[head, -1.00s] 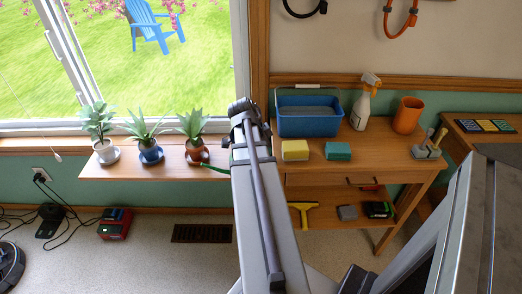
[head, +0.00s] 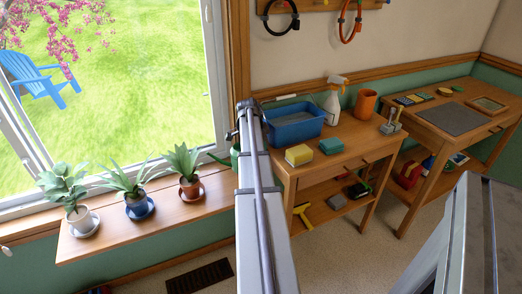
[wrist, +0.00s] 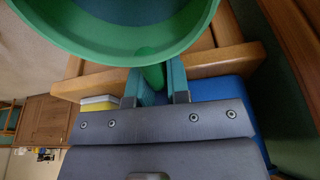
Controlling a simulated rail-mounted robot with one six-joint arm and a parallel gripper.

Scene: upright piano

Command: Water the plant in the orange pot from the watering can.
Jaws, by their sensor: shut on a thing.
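The orange pot (head: 190,190) with its spiky plant stands on a dark red saucer at the right end of the window shelf. The green watering can (head: 235,157) is mostly hidden behind my arm in the head view. Its thin spout (head: 219,160) points left toward the plant, with its tip apart from the leaves. In the wrist view the can's wide green body (wrist: 140,45) fills the top. My gripper (wrist: 157,84) is shut on the can's green handle (wrist: 150,70). My gripper is hidden in the head view.
A white pot (head: 80,220) and a blue pot (head: 138,207) with plants share the shelf (head: 160,227). A blue tub (head: 295,124), yellow sponge (head: 298,155), spray bottle (head: 333,103) and orange cup (head: 366,103) stand on the bench right of my arm.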

